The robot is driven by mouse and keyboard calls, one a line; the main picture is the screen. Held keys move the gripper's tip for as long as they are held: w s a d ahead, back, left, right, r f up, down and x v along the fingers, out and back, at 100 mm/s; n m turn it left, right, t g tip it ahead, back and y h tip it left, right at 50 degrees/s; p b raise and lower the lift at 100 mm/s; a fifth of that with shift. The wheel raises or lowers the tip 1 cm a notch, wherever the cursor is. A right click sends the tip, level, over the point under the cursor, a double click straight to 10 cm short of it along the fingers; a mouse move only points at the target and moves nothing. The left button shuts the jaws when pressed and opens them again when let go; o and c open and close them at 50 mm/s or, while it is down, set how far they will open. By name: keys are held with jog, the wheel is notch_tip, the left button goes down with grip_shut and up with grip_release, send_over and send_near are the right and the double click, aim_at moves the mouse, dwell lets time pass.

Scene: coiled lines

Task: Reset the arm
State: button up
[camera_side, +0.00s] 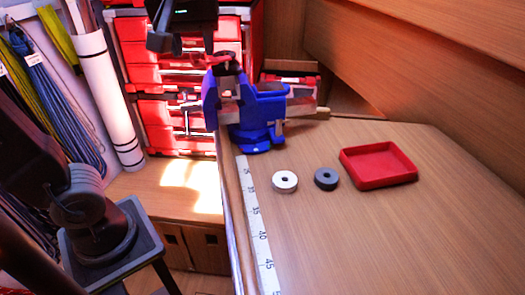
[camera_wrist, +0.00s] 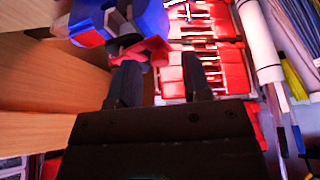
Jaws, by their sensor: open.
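My gripper (camera_side: 184,42) is at the top of the side view, raised in front of the red drawers and close to the blue vise in the picture. In the wrist view its two dark fingers (camera_wrist: 161,78) stand apart with nothing held between them. A white ring (camera_side: 285,181) and a dark grey ring (camera_side: 326,179) lie flat on the wooden bench. A shallow red tray (camera_side: 404,181) sits to their right and looks empty. The rings and tray do not show in the wrist view.
The blue vise (camera_side: 258,115) stands at the bench's far corner; it also shows in the wrist view (camera_wrist: 148,18). A measuring strip (camera_side: 257,222) runs along the left bench edge. Red drawers (camera_side: 138,78), a white roll (camera_side: 108,90) and hanging coiled lines (camera_side: 50,95) stand behind.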

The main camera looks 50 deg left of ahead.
jog(key=shift+w+a+f, duration=0.1)
jog(key=shift+f, duration=0.25)
jog(key=shift+r, duration=0.1)
jog(key=v, duration=1.4)
jog(key=x, duration=1.4)
jog(key=shift+a+m, duration=0.2)
jog(key=shift+m, duration=0.1)
jog(key=shift+w+a+m+t+h, duration=0.15)
jog(key=shift+a+m+t+h, duration=0.25)
jog(key=shift+m, duration=0.6)
jog(key=shift+w+a+m+t+h, duration=0.2)
jog(key=shift+a+m, duration=0.3)
jog(key=shift+m, duration=0.5)
jog(key=shift+s+d, duration=0.1)
